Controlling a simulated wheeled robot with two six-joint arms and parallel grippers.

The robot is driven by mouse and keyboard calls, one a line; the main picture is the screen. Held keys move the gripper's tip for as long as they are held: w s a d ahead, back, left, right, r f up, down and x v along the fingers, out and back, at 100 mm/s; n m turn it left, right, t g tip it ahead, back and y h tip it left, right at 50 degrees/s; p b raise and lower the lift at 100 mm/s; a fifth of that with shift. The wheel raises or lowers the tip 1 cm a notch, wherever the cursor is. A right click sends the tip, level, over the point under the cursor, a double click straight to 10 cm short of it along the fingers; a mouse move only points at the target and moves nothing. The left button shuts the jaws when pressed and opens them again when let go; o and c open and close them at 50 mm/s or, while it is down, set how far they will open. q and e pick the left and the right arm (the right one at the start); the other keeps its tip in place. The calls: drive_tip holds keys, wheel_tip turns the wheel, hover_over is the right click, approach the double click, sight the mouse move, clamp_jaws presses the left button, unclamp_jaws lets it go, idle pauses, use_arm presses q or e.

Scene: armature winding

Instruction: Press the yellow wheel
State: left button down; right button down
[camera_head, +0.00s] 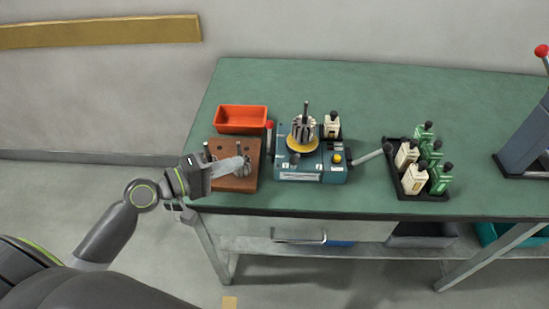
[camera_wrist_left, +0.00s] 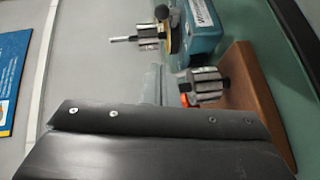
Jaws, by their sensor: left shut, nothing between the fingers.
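The yellow wheel (camera_head: 302,144) is a flat disc on top of the blue winding machine (camera_head: 310,175), with a slotted armature core (camera_head: 303,127) standing upright on it. In the left wrist view part of the yellow wheel (camera_wrist_left: 173,35) shows at the top, beside the blue machine (camera_wrist_left: 206,28). A small yellow button (camera_head: 337,158) is on the machine's right front. My left gripper (camera_head: 240,164) is shut and empty, over the brown wooden board, left of the machine and apart from the wheel. Its pale fingers (camera_wrist_left: 153,84) show in the left wrist view. My right gripper is not in view.
The brown board (camera_head: 240,184) holds another core (camera_wrist_left: 206,88), close to my fingers. An orange bin (camera_head: 241,119) stands behind it. A red-knobbed lever (camera_head: 269,126) and a grey handle (camera_head: 372,155) flank the machine.

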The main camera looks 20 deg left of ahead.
use_arm(q)
drive_tip(key=w+d+f+p, duration=0.1)
drive_tip(key=w+d+p, duration=0.1)
drive_tip(key=w+d, duration=0.3)
drive_tip(key=shift+w+d+f, duration=0.35)
drive_tip(key=shift+d, duration=1.35)
drive_tip(key=shift+p, duration=0.3)
